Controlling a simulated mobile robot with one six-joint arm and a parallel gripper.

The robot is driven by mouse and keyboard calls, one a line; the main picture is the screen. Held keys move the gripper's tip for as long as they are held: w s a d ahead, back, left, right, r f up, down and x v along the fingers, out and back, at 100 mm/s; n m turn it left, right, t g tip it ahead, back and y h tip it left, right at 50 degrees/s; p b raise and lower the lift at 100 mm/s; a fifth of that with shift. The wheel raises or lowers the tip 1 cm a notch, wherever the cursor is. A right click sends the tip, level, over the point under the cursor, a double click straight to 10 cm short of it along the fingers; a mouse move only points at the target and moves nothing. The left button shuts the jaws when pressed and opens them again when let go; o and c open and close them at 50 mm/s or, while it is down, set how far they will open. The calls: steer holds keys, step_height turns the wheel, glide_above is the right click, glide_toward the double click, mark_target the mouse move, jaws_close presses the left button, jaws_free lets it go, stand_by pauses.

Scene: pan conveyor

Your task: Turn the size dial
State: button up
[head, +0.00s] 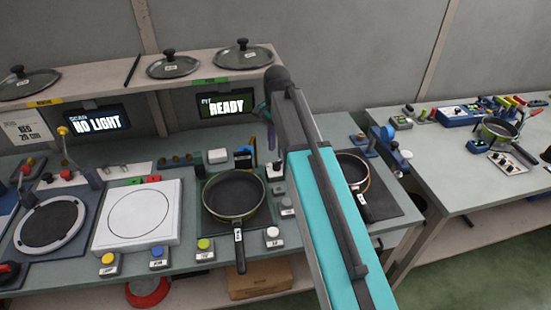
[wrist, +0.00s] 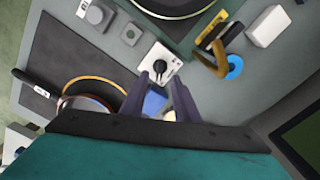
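In the wrist view, a dial with a black knob on a white plate (wrist: 157,64) lies on the grey bench, just beyond my fingertips; it looks like the size dial, but I cannot read its label. My gripper (wrist: 162,83) has two dark fingers, which are apart and point toward the dial, with no contact visible. A blue thing (wrist: 154,102) shows between the fingers, seemingly beyond them. In the head view, my arm hides most of the gripper, and one finger (head: 271,136) shows above the bench.
A green-rimmed pan (head: 233,190) sits on a dark plate left of my arm. Another pan (head: 352,172) stands right of it. A yellow piece (wrist: 211,25), a blue ring (wrist: 235,66) and a white box (wrist: 268,26) lie near the dial. A screen (head: 226,103) reads READY.

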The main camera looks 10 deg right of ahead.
mark_target(276, 162)
steer(key=shift+f+p, duration=0.5)
steer(key=shift+f, duration=2.5)
jaws_close()
